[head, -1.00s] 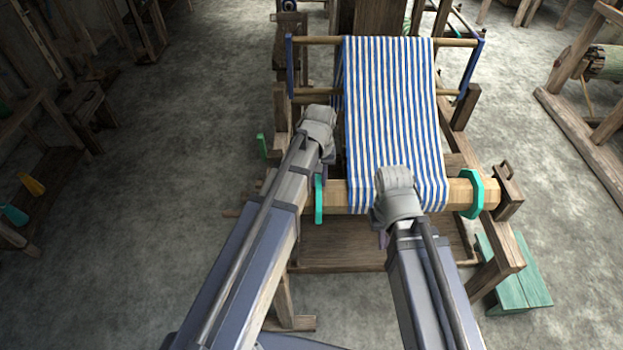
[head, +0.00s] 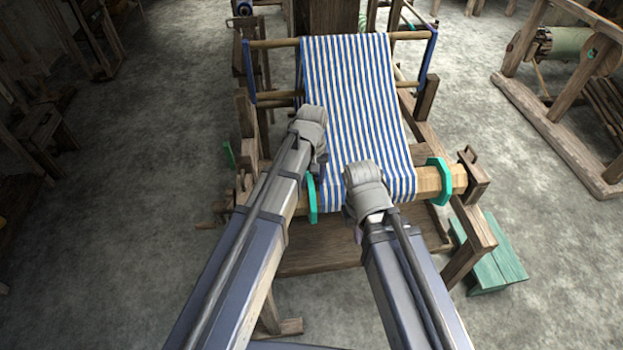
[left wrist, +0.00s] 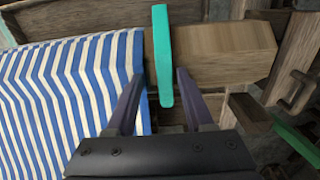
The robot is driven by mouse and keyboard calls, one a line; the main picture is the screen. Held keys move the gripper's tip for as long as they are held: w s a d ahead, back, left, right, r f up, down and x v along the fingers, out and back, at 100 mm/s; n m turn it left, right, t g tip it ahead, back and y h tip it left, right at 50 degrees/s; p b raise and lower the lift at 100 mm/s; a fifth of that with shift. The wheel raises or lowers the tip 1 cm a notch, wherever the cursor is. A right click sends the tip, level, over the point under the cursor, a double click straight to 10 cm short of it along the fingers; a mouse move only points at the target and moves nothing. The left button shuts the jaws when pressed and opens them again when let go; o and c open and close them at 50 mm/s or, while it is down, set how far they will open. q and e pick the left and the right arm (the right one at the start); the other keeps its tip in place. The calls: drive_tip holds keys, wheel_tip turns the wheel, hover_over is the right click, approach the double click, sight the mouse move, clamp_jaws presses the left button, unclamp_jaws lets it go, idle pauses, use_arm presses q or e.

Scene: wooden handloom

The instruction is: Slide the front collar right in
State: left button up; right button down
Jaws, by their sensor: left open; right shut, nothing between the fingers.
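Two green collars sit around the pale wooden beam at the loom's near end, one at each side of the striped cloth (head: 355,100). The left one in the head view (head: 312,200) stands close to the cloth's edge; the other (head: 433,182) is at the right. My left gripper (head: 317,170) is over the left collar. In the left wrist view its open fingers (left wrist: 158,85) stand either side of a green collar (left wrist: 162,55), with the cloth at left and bare beam (left wrist: 225,53) at right.
A wooden bracket with a handle (head: 474,168) stands at the beam's right end. A green bench (head: 490,255) is on the floor at lower right. Grey floor (head: 130,240) lies open at the left.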

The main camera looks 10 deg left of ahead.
use_arm(q)
drive_tip(key=shift+r, duration=0.1)
wheel_tip(320, 180, up, 8)
drive_tip(key=p, duration=0.8)
use_arm(e)
wheel_tip(320, 180, up, 8)
use_arm(q)
drive_tip(key=shift+f, duration=0.2)
use_arm(e)
drive_tip(key=shift+f, duration=0.1)
